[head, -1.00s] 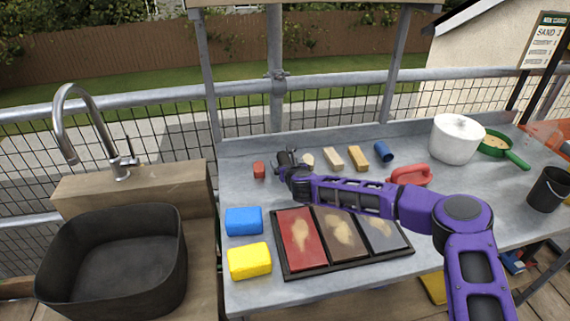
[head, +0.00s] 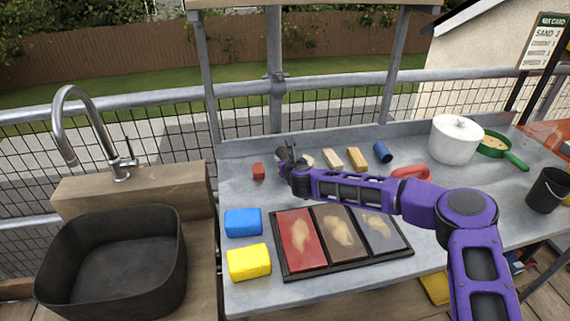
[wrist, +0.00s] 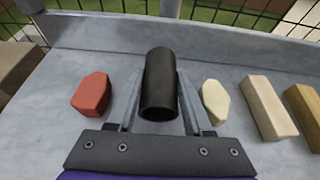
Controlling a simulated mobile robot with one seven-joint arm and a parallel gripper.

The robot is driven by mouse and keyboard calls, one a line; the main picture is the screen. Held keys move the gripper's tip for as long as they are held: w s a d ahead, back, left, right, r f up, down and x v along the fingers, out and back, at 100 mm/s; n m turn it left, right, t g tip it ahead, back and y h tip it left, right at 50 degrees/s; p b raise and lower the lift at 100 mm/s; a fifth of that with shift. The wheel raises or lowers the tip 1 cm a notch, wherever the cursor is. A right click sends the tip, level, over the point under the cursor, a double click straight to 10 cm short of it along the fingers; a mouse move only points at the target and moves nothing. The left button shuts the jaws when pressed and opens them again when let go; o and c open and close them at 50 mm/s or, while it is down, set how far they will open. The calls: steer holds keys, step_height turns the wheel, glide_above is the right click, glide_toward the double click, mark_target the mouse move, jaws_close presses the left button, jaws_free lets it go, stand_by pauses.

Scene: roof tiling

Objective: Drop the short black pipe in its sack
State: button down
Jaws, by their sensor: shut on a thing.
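In the head view my gripper (head: 290,160) is over the back left of the grey workbench, between a red block and a cream block. The pipe is small and dark there and hard to tell from the fingers. I cannot make out a sack in either view.
The red block (head: 258,171), cream block (wrist: 214,101), wooden blocks (head: 332,158) and blue cylinder (head: 382,152) lie along the back. Sponges (head: 249,262) and a three-part tray (head: 340,262) are in front. A white pot (head: 455,140) and black bucket (head: 549,190) stand right.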

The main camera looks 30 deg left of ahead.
mark_target(285, 156)
step_height(285, 156, up, 8)
steer(key=shift+f+p, duration=0.1)
steer(key=shift+p, duration=0.2)
steer(key=shift+s, duration=0.1)
